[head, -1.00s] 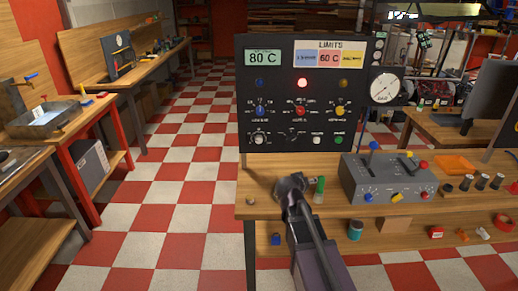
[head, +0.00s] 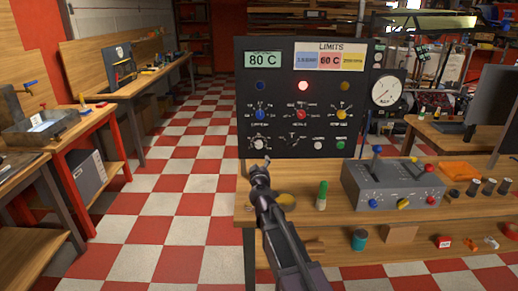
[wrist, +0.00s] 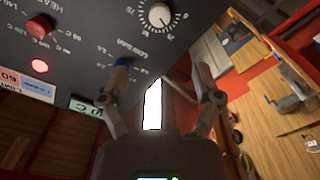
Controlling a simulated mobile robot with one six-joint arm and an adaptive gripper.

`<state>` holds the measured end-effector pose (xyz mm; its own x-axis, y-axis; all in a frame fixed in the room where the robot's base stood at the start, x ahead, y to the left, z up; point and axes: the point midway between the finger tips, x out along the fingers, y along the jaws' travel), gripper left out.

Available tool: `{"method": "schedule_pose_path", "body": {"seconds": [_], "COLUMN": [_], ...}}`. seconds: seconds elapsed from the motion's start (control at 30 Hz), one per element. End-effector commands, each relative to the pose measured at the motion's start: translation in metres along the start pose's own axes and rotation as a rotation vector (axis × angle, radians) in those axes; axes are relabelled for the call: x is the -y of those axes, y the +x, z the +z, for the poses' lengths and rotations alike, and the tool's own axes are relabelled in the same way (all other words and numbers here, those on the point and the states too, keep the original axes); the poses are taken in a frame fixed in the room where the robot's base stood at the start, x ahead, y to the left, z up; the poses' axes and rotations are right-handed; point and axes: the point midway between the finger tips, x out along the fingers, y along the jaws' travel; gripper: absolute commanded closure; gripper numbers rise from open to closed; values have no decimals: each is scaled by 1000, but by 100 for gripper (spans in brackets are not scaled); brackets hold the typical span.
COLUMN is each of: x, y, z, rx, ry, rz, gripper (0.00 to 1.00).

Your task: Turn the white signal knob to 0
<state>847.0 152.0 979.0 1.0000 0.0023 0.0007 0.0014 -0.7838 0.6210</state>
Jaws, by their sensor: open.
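The white signal knob (head: 259,143) is at the lower left of the dark upright panel (head: 285,100) in the head view. It also shows in the wrist view (wrist: 160,15), at the top, with a dial scale around it. My gripper (head: 260,168) is just below the knob in the head view. In the wrist view my gripper (wrist: 162,70) is open, with its two fingers spread and nothing between them. The white knob lies beyond the fingertips, apart from them. A blue knob (wrist: 122,62) is partly hidden behind the left finger.
Red (head: 301,113) and yellow (head: 342,114) knobs sit on the panel, with a lit red lamp (head: 303,86) above. A green-capped tube (head: 322,194) and a grey control box (head: 393,183) stand on the bench (head: 345,220). Checkered floor at left is clear.

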Motion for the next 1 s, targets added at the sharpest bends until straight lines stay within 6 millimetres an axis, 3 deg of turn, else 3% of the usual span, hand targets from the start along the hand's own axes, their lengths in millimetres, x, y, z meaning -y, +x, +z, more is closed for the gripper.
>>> {"method": "schedule_pose_path", "body": {"seconds": [0.27,0.47,1.0], "x": [0,0,0], "y": [5,21,101], "z": [0,0,0], "rx": [1,2,2], "ry": [0,1,1], "rz": [1,2,2], "gripper": [18,18,18]}}
